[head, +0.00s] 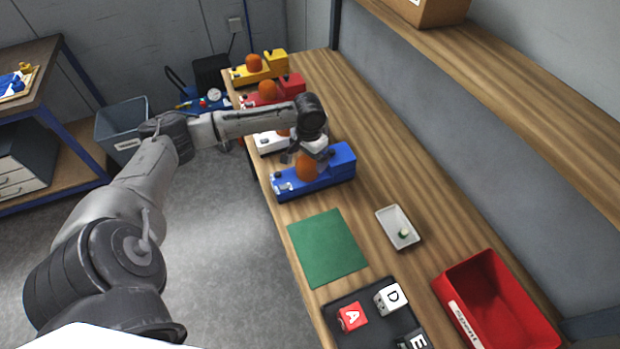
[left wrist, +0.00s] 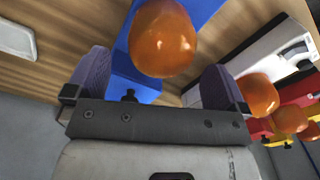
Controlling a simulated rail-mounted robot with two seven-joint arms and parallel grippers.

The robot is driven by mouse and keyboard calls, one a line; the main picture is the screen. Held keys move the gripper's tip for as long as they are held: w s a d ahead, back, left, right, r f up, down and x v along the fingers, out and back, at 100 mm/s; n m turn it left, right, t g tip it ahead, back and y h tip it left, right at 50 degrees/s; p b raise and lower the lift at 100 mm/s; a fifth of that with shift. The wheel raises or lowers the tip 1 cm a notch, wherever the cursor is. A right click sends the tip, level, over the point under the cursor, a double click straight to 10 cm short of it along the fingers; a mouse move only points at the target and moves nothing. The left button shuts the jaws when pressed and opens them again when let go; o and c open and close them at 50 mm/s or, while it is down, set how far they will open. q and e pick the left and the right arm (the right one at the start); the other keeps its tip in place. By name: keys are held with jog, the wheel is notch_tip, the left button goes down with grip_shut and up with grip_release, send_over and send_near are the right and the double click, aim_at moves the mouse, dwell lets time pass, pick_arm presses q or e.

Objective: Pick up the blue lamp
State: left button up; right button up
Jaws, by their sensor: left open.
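The blue lamp (head: 335,172) has a long blue base with an orange dome and stands on the wooden table. My left gripper (head: 306,153) is just above and beside the dome, partly hidden by its own wrist. In the left wrist view its two purple-grey fingers (left wrist: 156,80) are apart and empty. The orange dome of the blue lamp (left wrist: 162,38) appears in line with the gap between them, toward the upper side. I cannot tell whether a finger touches it. My right gripper is not in view.
White (head: 268,144), red (head: 292,84) and yellow (head: 270,66) lamps stand in a row behind the blue one.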

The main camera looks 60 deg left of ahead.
pick_arm(q)
jog(key=shift+f+b, duration=0.3)
jog(key=shift+f, duration=2.35)
jog(key=shift+a, duration=0.1)
jog(key=shift+c, duration=0.4)
jog(key=shift+r, duration=0.1)
grip_shut()
